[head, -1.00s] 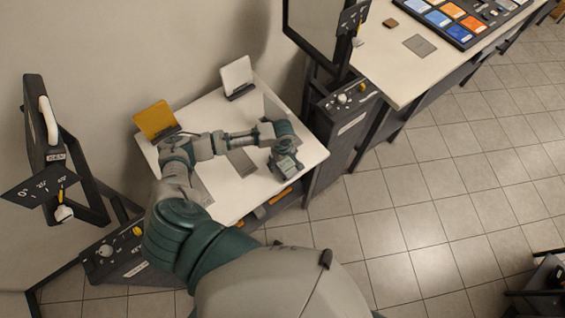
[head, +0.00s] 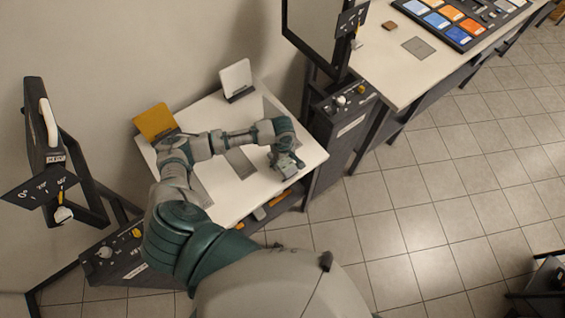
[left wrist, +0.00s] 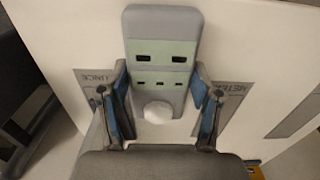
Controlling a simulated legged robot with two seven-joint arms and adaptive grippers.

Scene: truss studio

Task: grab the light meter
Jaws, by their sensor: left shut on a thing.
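The light meter is a grey, rounded body (left wrist: 162,20) with pale green panels, dark slots and a white dome; in the left wrist view it lies between my left gripper's two fingers (left wrist: 160,105). The fingers are shut on its sides near the dome end. In the head view my left gripper (head: 287,163) is low over the right part of the white table, and the meter is hard to make out there. I cannot tell whether the meter touches the table. My right gripper is not in view.
The white table (head: 232,202) holds an upright yellow card (head: 155,121), an upright white card (head: 236,77) and grey labelled patches (head: 240,160). A dark control stand (head: 340,110) is close on the right. Another table (head: 385,68) with a colour-swatch tray (head: 463,20) stands at upper right.

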